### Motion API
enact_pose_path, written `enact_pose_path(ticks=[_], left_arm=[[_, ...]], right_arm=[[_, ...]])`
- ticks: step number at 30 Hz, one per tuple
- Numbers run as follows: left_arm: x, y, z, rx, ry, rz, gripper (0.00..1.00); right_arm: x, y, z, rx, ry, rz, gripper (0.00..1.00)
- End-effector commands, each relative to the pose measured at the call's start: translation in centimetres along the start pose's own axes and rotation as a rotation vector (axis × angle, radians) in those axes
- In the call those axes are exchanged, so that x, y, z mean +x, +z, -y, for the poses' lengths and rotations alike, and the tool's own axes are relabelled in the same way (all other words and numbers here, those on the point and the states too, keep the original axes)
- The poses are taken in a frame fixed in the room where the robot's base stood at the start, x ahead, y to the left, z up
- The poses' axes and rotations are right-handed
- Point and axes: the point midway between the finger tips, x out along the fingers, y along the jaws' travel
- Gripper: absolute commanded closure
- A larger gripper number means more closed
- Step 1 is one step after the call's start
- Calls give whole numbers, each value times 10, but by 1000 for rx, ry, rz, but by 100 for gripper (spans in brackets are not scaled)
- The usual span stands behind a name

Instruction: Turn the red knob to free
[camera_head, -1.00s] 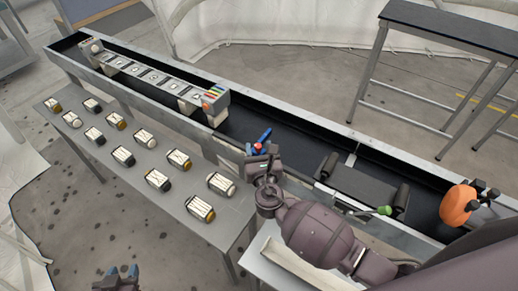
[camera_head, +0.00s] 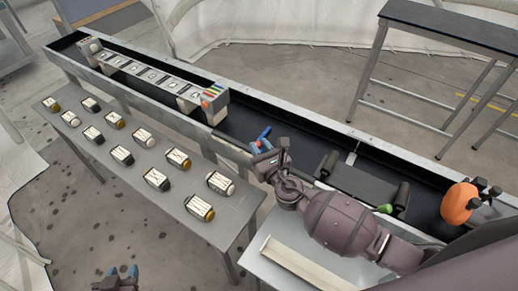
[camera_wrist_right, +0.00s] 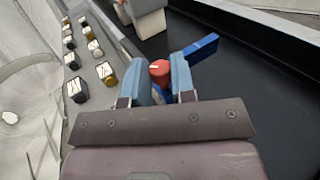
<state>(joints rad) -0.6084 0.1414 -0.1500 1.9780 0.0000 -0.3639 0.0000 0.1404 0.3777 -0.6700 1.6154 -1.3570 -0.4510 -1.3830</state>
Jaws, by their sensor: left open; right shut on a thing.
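The red knob (camera_wrist_right: 158,71) shows between the two blue fingertips of my right gripper (camera_wrist_right: 164,78) in the right wrist view. A white mark is on its top. My right gripper is shut on it. A blue bar (camera_wrist_right: 203,47) sticks out beside the knob, past the right finger. In the head view my right gripper (camera_head: 258,149) is at the near edge of the black conveyor trough, with the blue bar (camera_head: 264,133) just beyond it. The knob is not clearly visible there. My left gripper (camera_head: 123,281) is open and empty at the bottom edge, well away from the knob.
A long black trough (camera_head: 285,135) with metal walls runs across the view. A white bridge-like unit (camera_head: 150,74) with several panels stands over it. Several small cylinders lie on the grey table (camera_head: 175,208). A green knob (camera_head: 385,209) and an orange object (camera_head: 458,204) are to the right.

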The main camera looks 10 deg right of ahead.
Motion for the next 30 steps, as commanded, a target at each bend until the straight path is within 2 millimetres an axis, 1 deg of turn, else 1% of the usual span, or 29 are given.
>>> enact_pose_path(ticks=[2,6,16,17,21,30], left_arm=[[4,5,-1,0,0,0,57],[6,4,-1,1,1,-4,57],[7,-4,-1,2,2,-18,57],[7,-4,-1,2,2,-19,57],[7,-4,-1,2,2,-20,57],[7,-3,-1,2,2,-19,57]], right_arm=[[0,-1,2,-3,48,3,100],[0,0,2,-1,95,1,100],[0,1,2,0,101,1,100],[0,1,2,0,101,1,72],[0,1,2,0,101,1,50],[-1,0,2,0,100,0,50]])
